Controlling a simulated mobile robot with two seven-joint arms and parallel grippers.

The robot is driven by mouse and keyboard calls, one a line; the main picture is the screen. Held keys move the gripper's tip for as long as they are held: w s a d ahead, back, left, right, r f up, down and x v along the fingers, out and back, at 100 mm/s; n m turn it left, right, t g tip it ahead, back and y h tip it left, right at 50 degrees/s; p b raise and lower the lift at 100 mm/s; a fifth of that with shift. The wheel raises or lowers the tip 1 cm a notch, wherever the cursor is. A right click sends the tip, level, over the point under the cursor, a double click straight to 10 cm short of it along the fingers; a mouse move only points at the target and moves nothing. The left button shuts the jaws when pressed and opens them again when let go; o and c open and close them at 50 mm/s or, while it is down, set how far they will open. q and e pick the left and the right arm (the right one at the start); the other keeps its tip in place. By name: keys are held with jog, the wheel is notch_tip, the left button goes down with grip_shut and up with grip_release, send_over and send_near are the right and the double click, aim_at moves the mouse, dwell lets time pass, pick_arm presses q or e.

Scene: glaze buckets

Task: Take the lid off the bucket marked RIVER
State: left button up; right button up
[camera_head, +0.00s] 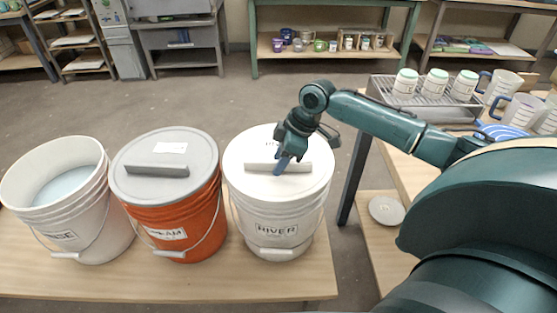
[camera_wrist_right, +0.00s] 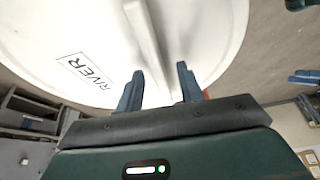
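The white RIVER bucket (camera_head: 276,225) stands at the right end of the front table, with its white lid (camera_head: 245,185) on. A raised bar handle (camera_head: 300,168) crosses the lid. My right gripper (camera_head: 291,160) is over the lid at the handle, fingers pointing down. In the right wrist view, its two blue fingers (camera_wrist_right: 159,74) are apart, with the handle (camera_wrist_right: 150,40) running in between them; I see no clear contact. A RIVER label (camera_wrist_right: 86,71) shows on the lid (camera_wrist_right: 60,30) there.
An orange bucket (camera_head: 195,215) with a grey lid (camera_head: 195,150) stands left of the RIVER bucket. An open white bucket (camera_head: 90,225) is at the far left. A side table with a rack of jars (camera_head: 435,84) and pitchers (camera_head: 500,85) is at right. A grey disc (camera_head: 387,210) lies on its lower shelf.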

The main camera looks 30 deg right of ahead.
jog(key=shift+f+p, duration=0.15)
jog(key=shift+p, duration=0.15)
dwell(0.5)
grip_shut()
dwell(0.4)
